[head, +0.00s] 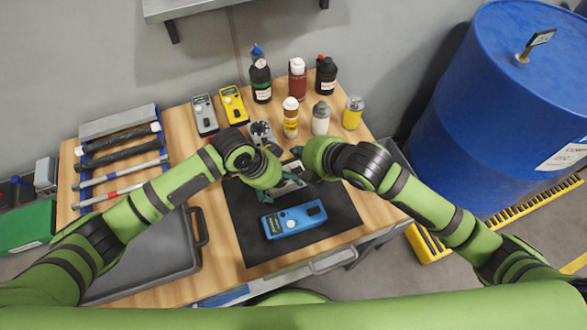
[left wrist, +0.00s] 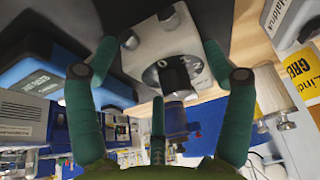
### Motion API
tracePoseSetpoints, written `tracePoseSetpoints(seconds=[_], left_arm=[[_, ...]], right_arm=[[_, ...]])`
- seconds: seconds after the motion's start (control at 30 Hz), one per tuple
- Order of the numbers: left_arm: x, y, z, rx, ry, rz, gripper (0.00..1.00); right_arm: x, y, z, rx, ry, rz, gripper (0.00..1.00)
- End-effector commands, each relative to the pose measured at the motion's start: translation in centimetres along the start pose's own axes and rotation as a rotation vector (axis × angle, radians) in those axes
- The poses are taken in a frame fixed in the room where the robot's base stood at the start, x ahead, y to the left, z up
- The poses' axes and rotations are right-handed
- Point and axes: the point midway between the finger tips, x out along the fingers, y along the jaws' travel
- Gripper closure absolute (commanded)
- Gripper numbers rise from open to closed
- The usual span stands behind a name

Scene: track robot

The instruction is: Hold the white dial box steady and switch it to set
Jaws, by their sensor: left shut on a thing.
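The white dial box (head: 291,187) lies on the black mat between my two hands and is partly hidden. In the left wrist view, the white dial box (left wrist: 150,38) shows a round dial with a dark knob (left wrist: 174,74); its setting is not readable. My left gripper (head: 284,184) is shut on the box from the left. In the left wrist view, the fingers of my left gripper (left wrist: 160,52) lie on either side of its pale face. My right gripper (head: 309,166) is close to the box at upper right. Its fingers are mostly hidden, so its opening does not show.
A blue meter (head: 293,220) lies on the black mat (head: 250,245) in front of the box. Grey (head: 205,115) and yellow (head: 233,105) meters stand behind. Several bottles (head: 297,80) fill the table's back right.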

Motion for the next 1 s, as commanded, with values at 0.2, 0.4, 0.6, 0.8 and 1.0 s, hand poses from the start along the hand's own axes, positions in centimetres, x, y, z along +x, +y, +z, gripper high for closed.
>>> tracePoseSetpoints(seconds=[0.2,0.4,0.6,0.8,1.0], left_arm=[[0.1,0.0,0.1,-0.001,-0.003,-0.001,0.71],[0.1,0.0,0.1,-0.001,-0.002,0.000,0.00],[0.0,0.0,0.0,0.000,-0.001,0.000,0.00],[-1.6,-0.1,0.0,0.000,0.001,-0.001,0.00],[-5.8,-0.1,0.0,0.002,0.000,-0.003,0.00]], right_arm=[[0.0,0.0,0.0,0.000,0.000,0.000,1.00],[0.0,-0.1,0.0,0.000,0.000,0.000,1.00],[0.0,-0.1,0.0,0.001,0.001,0.000,1.00],[0.0,0.0,0.0,0.001,0.001,0.000,1.00],[0.0,0.0,0.0,0.001,0.001,0.000,1.00]])
